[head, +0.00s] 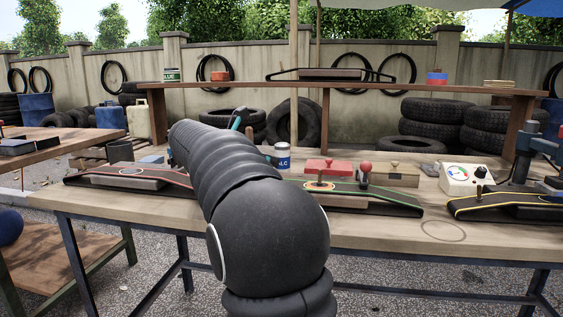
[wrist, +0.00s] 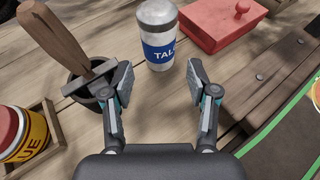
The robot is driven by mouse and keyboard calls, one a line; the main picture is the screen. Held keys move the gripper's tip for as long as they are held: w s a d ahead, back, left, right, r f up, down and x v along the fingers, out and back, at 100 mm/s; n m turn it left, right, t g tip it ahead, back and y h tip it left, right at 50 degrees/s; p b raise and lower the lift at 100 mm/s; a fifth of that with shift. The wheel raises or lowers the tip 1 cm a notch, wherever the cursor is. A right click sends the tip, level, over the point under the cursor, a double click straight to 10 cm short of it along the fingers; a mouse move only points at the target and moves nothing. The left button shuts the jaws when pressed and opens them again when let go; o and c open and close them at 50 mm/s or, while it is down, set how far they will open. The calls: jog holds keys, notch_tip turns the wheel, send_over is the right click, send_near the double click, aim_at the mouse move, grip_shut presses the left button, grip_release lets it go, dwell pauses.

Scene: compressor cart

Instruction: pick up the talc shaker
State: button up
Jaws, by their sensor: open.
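The talc shaker (wrist: 158,38) is a white can with a blue label reading "TAL" and a grey metal top. It stands upright on the wooden bench in the wrist view, ahead of my gripper. My gripper (wrist: 158,82) is open and empty, its two fingers apart, with the shaker just beyond and between the fingertips.
A pot with a wooden-handled tool (wrist: 62,45) stands close by the left finger. A glue tin (wrist: 24,135) sits in a wooden tray at lower left. A red box (wrist: 222,20) lies right of the shaker. A green-edged black stand (head: 375,200) is on the bench.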

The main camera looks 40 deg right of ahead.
aim_at(283, 164)
jog(key=shift+b+x, duration=0.6)
jog(key=shift+x, duration=3.55)
jog(key=shift+w+a, duration=0.1)
jog(key=c, duration=1)
